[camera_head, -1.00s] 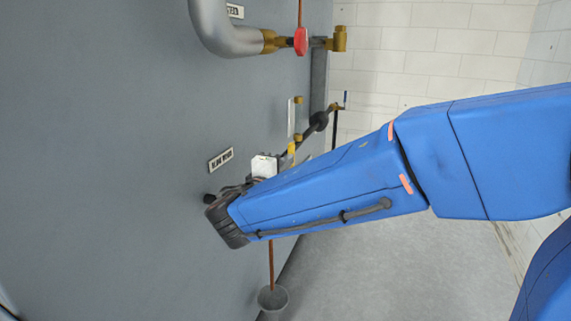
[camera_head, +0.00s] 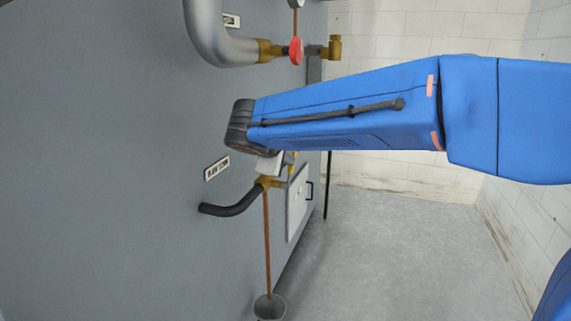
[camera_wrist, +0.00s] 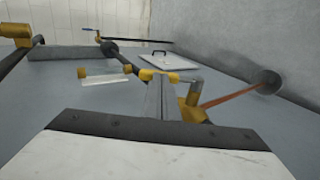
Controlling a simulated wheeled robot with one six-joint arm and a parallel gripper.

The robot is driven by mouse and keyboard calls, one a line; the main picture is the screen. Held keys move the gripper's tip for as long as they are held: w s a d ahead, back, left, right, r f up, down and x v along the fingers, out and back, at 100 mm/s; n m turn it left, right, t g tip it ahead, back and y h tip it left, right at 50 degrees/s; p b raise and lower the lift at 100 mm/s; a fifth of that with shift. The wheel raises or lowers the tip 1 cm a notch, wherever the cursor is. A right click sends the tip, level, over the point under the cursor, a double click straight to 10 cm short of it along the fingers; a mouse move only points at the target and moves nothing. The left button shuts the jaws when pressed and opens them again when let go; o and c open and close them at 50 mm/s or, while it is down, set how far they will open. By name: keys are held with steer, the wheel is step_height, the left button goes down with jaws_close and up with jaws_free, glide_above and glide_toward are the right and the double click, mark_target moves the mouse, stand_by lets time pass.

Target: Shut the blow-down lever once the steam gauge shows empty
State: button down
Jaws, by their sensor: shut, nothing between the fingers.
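The blow-down lever (camera_head: 232,209) is a bent black handle on the grey wall panel, below a "BLOW DOWN" label (camera_head: 217,168). It points left from a brass valve (camera_head: 270,182) above a copper pipe. In the wrist view the brass valve (camera_wrist: 190,101) shows right of centre; the lever is not visible there. My gripper (camera_wrist: 160,92) is shut and empty. In the head view its white body (camera_head: 268,163) shows below my wrist, just above the valve, apart from the lever's black handle. A white plate (camera_wrist: 105,81) between brass fittings may be the gauge; its reading is illegible.
A large grey pipe (camera_head: 206,33) with a red valve wheel (camera_head: 296,50) stands above my arm. A pale panel with a handle (camera_head: 298,202) is right of the valve. The floor at right is clear.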

mark_target(290, 171)
steer(key=w+g, duration=0.1)
steer(key=w+g+y, duration=0.1)
steer(key=shift+d+f+g, duration=0.1)
steer(key=shift+d+g, duration=0.3)
steer(key=g, duration=0.1)
steer(key=w, duration=0.1)
steer(key=w+f+g, duration=0.1)
steer(key=shift+d+g+y, duration=0.3)
steer(key=shift+y, duration=0.1)
steer(key=shift+w+d+f, duration=0.3)
steer(key=shift+w+f, duration=0.35)
steer(key=shift+f, duration=0.05)
steer(key=shift+w+d+f, duration=0.25)
steer(key=shift+w+f, duration=0.4)
steer(key=shift+f, duration=0.2)
steer(key=v, duration=1.2)
steer(key=shift+s, duration=0.1)
